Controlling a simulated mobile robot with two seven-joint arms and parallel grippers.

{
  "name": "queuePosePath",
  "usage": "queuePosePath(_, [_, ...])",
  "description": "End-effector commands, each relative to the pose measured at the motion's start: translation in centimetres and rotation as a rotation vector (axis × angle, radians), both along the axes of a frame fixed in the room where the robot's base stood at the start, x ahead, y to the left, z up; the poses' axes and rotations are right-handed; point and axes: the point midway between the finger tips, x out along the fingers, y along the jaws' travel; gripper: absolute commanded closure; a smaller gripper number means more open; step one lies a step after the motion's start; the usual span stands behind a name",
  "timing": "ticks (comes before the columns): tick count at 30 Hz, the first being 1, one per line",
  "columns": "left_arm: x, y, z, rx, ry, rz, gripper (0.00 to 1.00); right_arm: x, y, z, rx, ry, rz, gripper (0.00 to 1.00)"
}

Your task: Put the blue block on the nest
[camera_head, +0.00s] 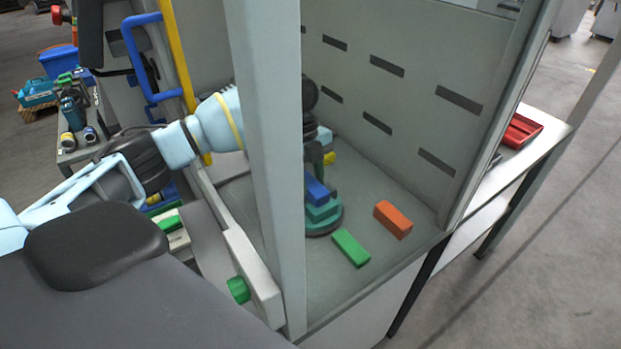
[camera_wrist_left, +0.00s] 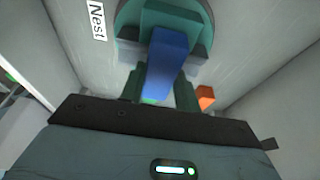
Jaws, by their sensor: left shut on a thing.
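My left gripper (camera_head: 315,172) reaches into the grey enclosure behind the upright post and is shut on the blue block (camera_head: 317,190). In the left wrist view the blue block (camera_wrist_left: 169,58) extends from between the fingers (camera_wrist_left: 160,92) over the teal nest (camera_wrist_left: 128,22). The nest (camera_head: 324,218) is a round teal base with raised blocky parts, on the enclosure floor. The blue block is right above or against these parts; I cannot tell whether it touches them. A "Nest" label (camera_wrist_left: 97,20) lies beside it. My right gripper is out of view.
On the enclosure floor, a green block (camera_head: 351,248) and an orange block (camera_head: 393,220) lie right of the nest, and a yellow piece (camera_head: 329,158) lies behind it. The upright post (camera_head: 268,150) and slotted wall (camera_head: 400,90) bound the space. A red tray (camera_head: 522,130) is outside.

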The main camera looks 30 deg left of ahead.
Motion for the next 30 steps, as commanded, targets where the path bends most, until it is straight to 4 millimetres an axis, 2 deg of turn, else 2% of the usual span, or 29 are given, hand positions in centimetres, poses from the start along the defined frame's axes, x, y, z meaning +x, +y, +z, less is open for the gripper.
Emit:
queuePosePath(5, [0.0, 0.0, -0.4, 0.000, 0.000, 0.000, 0.92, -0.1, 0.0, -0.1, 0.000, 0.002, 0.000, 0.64])
queuePosePath(6, [0.0, 0.0, -0.3, 0.000, -0.001, 0.000, 0.63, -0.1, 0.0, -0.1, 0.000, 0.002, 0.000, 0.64])
queuePosePath(10, [0.0, 0.0, -0.3, 0.000, 0.000, 0.000, 0.46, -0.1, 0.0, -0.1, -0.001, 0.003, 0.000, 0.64])
queuePosePath(18, [0.0, 0.0, -0.2, 0.000, 0.000, 0.000, 0.46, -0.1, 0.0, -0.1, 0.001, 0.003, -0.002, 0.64])
queuePosePath(22, [0.1, 0.1, 0.4, 0.000, -0.001, 0.001, 0.46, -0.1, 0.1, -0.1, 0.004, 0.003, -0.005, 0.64])
queuePosePath(26, [0.3, 0.5, 2.2, -0.001, -0.002, 0.002, 0.46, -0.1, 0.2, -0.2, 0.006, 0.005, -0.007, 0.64])
queuePosePath(30, [0.6, 1.2, 4.9, 0.000, -0.003, 0.002, 0.46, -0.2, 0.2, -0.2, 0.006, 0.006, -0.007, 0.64])
